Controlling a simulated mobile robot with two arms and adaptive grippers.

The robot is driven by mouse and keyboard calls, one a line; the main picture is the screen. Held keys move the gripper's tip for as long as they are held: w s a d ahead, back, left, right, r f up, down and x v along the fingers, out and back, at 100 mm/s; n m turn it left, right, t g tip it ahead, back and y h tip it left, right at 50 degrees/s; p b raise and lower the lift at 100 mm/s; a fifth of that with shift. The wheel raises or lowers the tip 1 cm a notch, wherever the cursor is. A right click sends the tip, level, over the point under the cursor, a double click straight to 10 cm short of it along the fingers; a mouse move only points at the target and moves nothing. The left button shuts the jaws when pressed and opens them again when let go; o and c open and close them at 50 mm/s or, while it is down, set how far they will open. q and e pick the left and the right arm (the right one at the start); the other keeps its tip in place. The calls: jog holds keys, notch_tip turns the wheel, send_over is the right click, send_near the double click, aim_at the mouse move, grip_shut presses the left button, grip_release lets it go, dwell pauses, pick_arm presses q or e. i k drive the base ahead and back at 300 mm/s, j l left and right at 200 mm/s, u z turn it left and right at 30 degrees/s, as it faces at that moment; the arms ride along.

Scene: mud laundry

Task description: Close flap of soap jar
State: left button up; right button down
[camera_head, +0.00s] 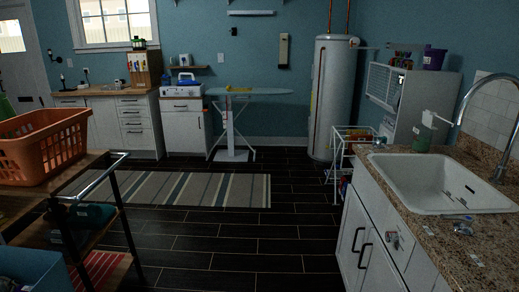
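I see no jar that I can clearly identify as the soap jar, and no flap can be made out. A green bottle with a white pump-like top (421,138) stands on the counter behind the sink at the right; it may hold soap. A small clear and bluish item (462,229) lies on the counter in front of the sink, too small to identify. Neither of my grippers is in view.
A white sink (430,183) with a curved faucet (470,95) is set in the granite counter at right. A cart with an orange basket (45,146) stands at left. An ironing board (248,91) stands at the back. Dark floor (235,240) between is clear, with a striped rug (170,188).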

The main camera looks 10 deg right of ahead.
aim_at(427, 120)
jog(key=i+l+z, duration=0.1)
jog(key=i+z, duration=0.2)
jog(key=i, duration=0.7)
jog(key=i+j+z, duration=0.25)
jog(key=i, duration=0.8)
